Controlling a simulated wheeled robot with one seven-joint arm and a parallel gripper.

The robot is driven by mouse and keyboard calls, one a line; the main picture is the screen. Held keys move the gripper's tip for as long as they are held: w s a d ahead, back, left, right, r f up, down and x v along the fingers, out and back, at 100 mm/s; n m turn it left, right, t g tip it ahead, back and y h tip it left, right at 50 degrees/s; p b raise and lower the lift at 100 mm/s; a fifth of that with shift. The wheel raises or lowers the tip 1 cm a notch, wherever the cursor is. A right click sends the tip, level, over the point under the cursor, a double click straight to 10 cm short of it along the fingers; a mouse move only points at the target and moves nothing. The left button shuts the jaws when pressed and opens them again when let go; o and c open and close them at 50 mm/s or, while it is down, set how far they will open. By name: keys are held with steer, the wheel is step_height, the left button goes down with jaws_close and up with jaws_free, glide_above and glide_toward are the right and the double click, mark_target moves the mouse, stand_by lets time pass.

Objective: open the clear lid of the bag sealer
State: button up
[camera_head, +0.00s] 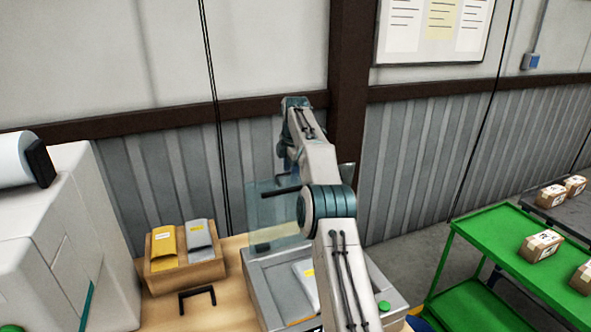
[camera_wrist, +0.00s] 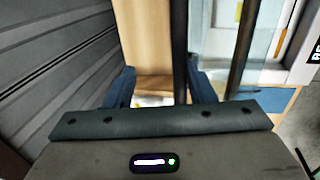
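The bag sealer (camera_head: 262,286) is a grey box on the wooden bench, with a grey pouch (camera_head: 306,283) on its top. Its clear lid (camera_head: 268,213) stands raised at the back, steeply tilted, with a dark bar (camera_head: 280,191) near its upper part. My arm covers the lid's right side and hides my gripper in the head view. In the wrist view my gripper (camera_wrist: 162,88) has its two blue fingers apart. A dark bar runs beside the inner side of the right finger; I cannot tell whether they touch. Clear panel (camera_wrist: 221,30) shows to the right of that finger.
A wooden box (camera_head: 188,270) with yellow and grey pouches and a black handle-shaped bracket (camera_head: 197,297) are left of the sealer. A large white machine (camera_head: 75,240) fills the far left. A green cart (camera_head: 500,243) with cartons stands right. The corrugated wall is close behind.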

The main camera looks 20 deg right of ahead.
steer(key=shift+o, duration=1.4)
steer(key=shift+w+f, duration=0.25)
steer(key=shift+w, duration=0.35)
steer(key=shift+s+d+r, duration=0.15)
steer(key=shift+s+r, duration=0.3)
steer(key=shift+r, duration=0.1)
steer(key=shift+c, duration=1.4)
steer(key=shift+d+r, duration=0.1)
steer(key=shift+r, duration=0.05)
steer(key=shift+s+r, duration=0.1)
steer(key=shift+s, duration=0.15)
